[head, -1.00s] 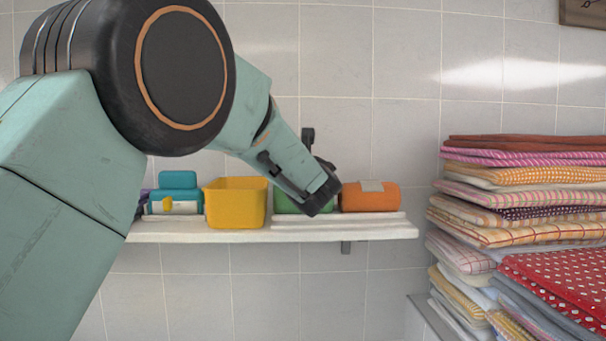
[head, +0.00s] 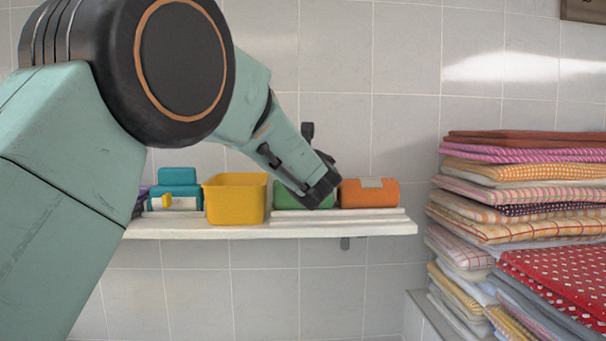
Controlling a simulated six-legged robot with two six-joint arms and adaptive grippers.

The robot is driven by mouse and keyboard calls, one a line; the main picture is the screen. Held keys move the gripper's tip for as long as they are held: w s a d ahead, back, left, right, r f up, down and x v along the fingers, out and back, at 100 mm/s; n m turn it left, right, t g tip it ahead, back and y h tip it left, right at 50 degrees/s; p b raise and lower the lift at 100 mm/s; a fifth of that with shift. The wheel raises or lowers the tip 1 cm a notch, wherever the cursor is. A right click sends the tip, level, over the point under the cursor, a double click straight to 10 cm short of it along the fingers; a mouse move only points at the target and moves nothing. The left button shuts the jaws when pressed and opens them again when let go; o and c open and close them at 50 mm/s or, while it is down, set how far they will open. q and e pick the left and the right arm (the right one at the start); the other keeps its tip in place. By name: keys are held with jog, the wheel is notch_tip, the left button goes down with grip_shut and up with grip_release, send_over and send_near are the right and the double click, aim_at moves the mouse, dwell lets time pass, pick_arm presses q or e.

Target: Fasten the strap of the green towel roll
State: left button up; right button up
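The green towel roll (head: 288,196) lies on the white wall shelf (head: 180,229), between the yellow bin and the orange roll. My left gripper (head: 322,188) is in front of its right part and hides much of it, including any strap end there. A dark finger of the gripper points up behind, near the wall, and another dark part sits low at the front of the roll. I cannot tell whether the fingers touch the roll or how far apart they are. My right gripper is not in view.
An orange towel roll (head: 368,193) with a pale strap patch lies just right of the gripper. A yellow bin (head: 235,199) stands left of the green roll, with teal items (head: 178,177) beyond it. A tall stack of folded towels (head: 530,190) fills the right side.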

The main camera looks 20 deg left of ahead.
pick_arm(q)
jog(key=o, duration=1.2)
jog(key=v, duration=0.7)
jog(key=shift+s, duration=0.2)
